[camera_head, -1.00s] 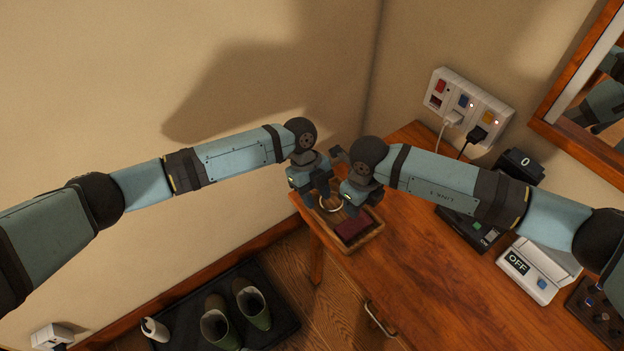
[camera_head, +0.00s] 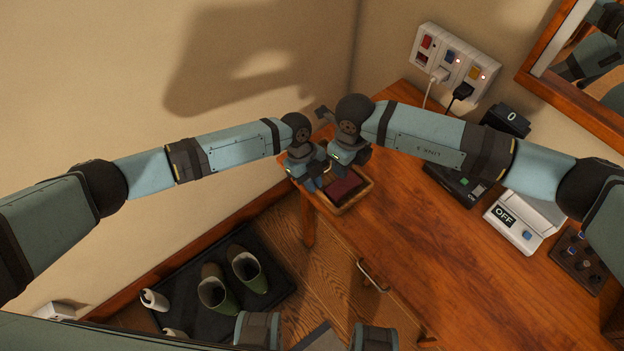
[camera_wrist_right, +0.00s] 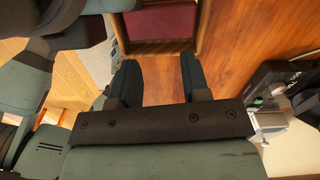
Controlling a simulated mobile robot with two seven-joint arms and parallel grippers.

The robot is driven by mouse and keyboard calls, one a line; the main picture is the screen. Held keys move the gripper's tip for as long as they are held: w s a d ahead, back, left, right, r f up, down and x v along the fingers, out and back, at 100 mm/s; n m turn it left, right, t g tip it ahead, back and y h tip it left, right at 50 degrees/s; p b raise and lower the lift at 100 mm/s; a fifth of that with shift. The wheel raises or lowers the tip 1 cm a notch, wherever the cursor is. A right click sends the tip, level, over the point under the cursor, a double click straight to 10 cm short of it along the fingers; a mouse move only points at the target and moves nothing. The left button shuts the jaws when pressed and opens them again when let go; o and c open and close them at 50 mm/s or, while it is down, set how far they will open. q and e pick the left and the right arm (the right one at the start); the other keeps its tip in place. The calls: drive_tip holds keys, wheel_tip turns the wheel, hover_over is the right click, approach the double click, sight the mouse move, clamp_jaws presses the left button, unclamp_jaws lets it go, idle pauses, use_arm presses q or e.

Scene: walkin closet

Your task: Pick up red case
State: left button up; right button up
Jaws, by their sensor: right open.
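The red case (camera_head: 345,184) is dark red and lies in a small wooden tray (camera_head: 357,199) at the desk's left end. In the right wrist view the case (camera_wrist_right: 162,24) shows at the top, beyond the near wall of the tray. My right gripper (camera_wrist_right: 158,65) is open and empty, with its fingers pointing toward the tray and apart from the case. In the head view my left gripper (camera_head: 314,182) is at the tray's left side, close beside the right one. Its fingers are partly hidden, so its opening is unclear.
The desk (camera_head: 410,240) is clear right of the tray. A black device (camera_head: 455,185), a white box marked OFF (camera_head: 520,220) and a dark control panel (camera_head: 580,260) stand farther right. A socket strip (camera_head: 455,62) is on the wall. Boots (camera_head: 215,290) stand on a floor mat.

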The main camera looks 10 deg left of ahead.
sight(351, 178)
drive_tip(key=shift+o, duration=0.2)
drive_tip(key=shift+o, duration=1.4)
drive_tip(key=f+m, duration=0.3)
drive_tip(key=m, duration=0.3)
drive_tip(key=w+d+f+m, duration=0.1)
drive_tip(key=f+m, duration=0.2)
drive_tip(key=m, duration=0.3)
drive_tip(key=w+d+f+m, duration=0.1)
drive_tip(key=f+m, duration=0.2)
drive_tip(key=m, duration=0.4)
drive_tip(key=shift+f, duration=0.4)
